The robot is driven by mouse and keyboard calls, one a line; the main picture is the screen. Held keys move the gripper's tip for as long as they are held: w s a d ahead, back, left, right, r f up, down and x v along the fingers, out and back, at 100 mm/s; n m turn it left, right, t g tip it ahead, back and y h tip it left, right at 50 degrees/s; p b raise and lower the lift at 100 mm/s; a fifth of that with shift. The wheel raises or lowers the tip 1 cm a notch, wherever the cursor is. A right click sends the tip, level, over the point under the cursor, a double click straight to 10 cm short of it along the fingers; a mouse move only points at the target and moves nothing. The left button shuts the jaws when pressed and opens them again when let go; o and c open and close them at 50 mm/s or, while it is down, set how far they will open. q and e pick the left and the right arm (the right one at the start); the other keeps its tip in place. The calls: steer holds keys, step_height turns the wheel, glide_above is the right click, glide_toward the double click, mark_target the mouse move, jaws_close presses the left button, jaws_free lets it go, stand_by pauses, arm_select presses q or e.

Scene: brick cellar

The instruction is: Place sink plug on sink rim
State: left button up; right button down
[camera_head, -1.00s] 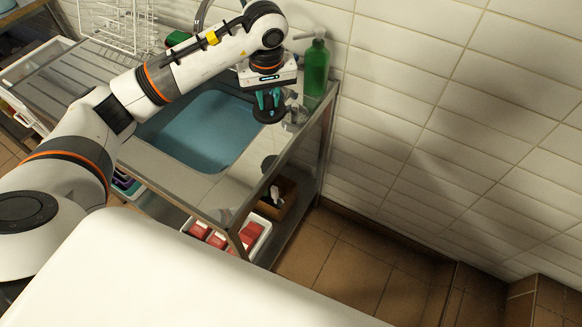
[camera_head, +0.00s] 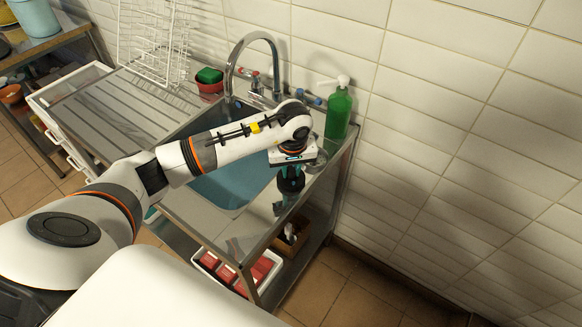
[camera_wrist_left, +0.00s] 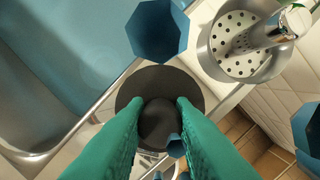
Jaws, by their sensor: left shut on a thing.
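The sink plug (camera_head: 291,185) is a black disc with a rounded knob. My left gripper (camera_head: 291,174) is shut on it, above the steel strip of sink rim (camera_head: 240,222) on the basin's right side. A dark reflection shows in the steel below the plug, and it looks slightly raised. In the left wrist view the teal fingers of the gripper (camera_wrist_left: 158,120) pinch the knob of the plug (camera_wrist_left: 180,85). The blue basin (camera_head: 225,185) lies to the left, partly hidden by my arm. My right gripper is not in view.
A perforated metal strainer (camera_wrist_left: 225,45) stands on the rim close to the plug. A green soap bottle (camera_head: 338,115) is behind it, by the tiled wall. The tap (camera_head: 230,65) rises behind the basin. Blue angular objects (camera_wrist_left: 157,30) in the wrist view are unclear. The front right rim is clear.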

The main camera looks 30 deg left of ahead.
mark_target(292, 182)
arm_select(q)
steer(key=shift+f, duration=0.15)
steer(key=o, duration=0.7)
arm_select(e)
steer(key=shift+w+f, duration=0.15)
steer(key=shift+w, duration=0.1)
arm_select(q)
steer(key=shift+o, duration=0.2)
steer(key=shift+r, duration=0.35)
step_height(292, 182, up, 12)
steer(key=s+d+b, duration=0.1)
steer(key=b, duration=0.2)
steer(key=shift+s+f, duration=0.2)
steer(key=shift+f, duration=0.05)
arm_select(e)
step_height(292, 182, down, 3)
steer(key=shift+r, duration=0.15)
arm_select(q)
steer(key=shift+d, duration=0.1)
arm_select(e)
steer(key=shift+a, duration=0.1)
